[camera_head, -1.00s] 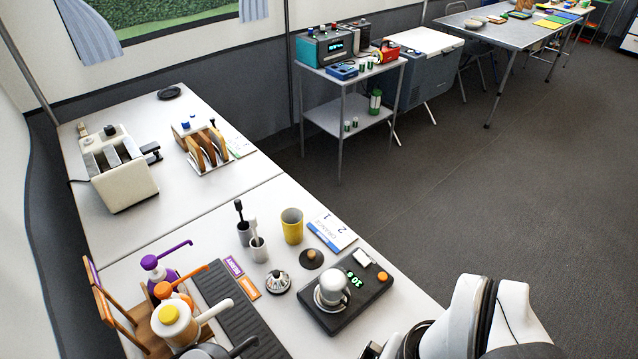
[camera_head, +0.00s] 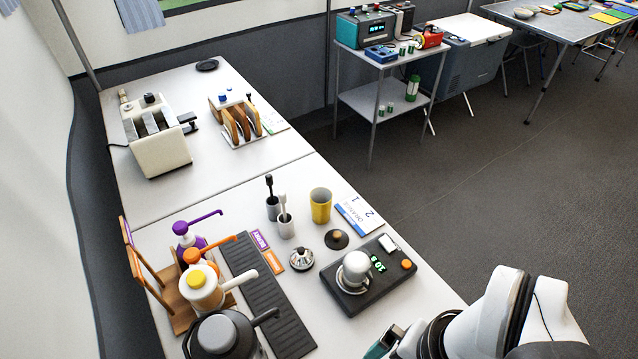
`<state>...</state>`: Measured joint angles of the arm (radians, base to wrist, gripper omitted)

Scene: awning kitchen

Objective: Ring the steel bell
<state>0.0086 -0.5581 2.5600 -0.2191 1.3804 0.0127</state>
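A small silver domed object with a dark top, which looks like the steel bell (camera_head: 302,259), stands on the near white table (camera_head: 180,208). It is left of a black scale (camera_head: 345,297) and right of an orange card (camera_head: 274,261). My white arm enters at the bottom right. A teal and dark part at its end, likely my gripper (camera_head: 384,343), shows at the bottom edge, below and right of the bell and apart from it. Its fingers are mostly out of frame, so I cannot tell whether they are open.
A metal cup (camera_head: 355,267) stands on the scale. A dark round lid (camera_head: 336,240), a yellow cup (camera_head: 320,206) and two small holders with utensils (camera_head: 285,227) are behind the bell. A ridged black mat (camera_head: 262,290), pump bottles (camera_head: 190,240) and a grey kettle (camera_head: 222,336) are to the left.

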